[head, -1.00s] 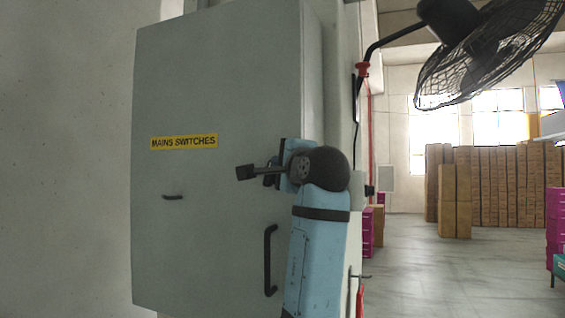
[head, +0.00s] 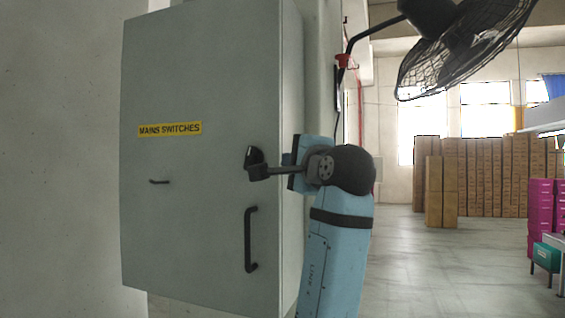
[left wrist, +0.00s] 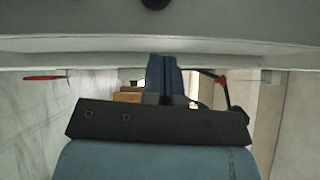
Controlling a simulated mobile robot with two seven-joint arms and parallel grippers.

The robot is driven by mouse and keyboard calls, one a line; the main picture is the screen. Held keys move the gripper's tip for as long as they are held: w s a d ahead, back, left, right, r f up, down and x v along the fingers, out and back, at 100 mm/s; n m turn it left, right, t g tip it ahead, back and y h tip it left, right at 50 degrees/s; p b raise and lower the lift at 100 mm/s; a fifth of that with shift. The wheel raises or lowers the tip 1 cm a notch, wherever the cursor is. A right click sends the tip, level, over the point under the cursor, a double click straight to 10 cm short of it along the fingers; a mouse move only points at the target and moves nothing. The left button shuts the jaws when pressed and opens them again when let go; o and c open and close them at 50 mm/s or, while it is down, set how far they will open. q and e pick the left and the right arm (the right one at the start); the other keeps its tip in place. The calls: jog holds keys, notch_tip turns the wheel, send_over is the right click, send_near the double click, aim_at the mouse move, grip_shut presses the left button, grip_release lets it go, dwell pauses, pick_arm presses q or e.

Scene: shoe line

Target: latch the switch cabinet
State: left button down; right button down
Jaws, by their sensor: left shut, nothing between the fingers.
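The grey switch cabinet (head: 190,75) hangs on the wall in the head view, with a yellow "MAINS SWITCHES" label (head: 170,129). Its door looks closed. A black latch knob (head: 253,155) sits near the door's right edge, partly covered by my wrist hardware. A long black pull handle (head: 250,240) is below it. My left gripper (head: 291,160) is in front of the cabinet's right edge, right of the knob; its tips are mostly hidden there. In the left wrist view its blue fingers (left wrist: 166,62) are together and empty. A dark round part (left wrist: 155,3) shows at the top.
A black fan (head: 465,45) juts out at upper right. Cardboard boxes (head: 475,175) and magenta drawers (head: 540,207) stand farther back. The floor (head: 430,270) at right is clear.

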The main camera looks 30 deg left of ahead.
pick_arm(q)
jog(key=shift+v, duration=1.15)
pick_arm(e)
jog(key=shift+s+f, duration=0.1)
jog(key=shift+f, duration=0.2)
jog(key=shift+r, duration=0.1)
